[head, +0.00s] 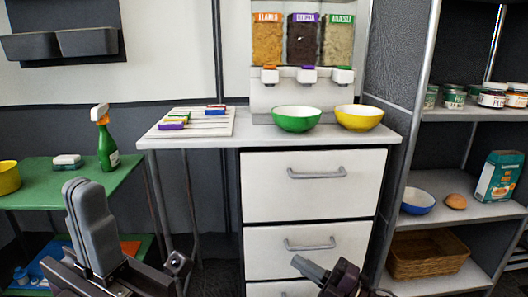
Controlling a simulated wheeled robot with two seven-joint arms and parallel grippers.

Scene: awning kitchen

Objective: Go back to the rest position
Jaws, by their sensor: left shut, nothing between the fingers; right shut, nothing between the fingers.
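My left gripper (90,220) stands at the lower left with its grey fingers pointing up, in front of the green side table. The fingers are together, with nothing between them. My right gripper (312,268) is at the bottom centre, in front of the lower drawers of the white cabinet (312,185). Its fingers are together and empty, pointing up and left. Both grippers are apart from the counter and the objects on it. Most of both arms is outside the picture.
A green side table (40,190) with a spray bottle (106,145) is left. Shelves (470,205) stand right.

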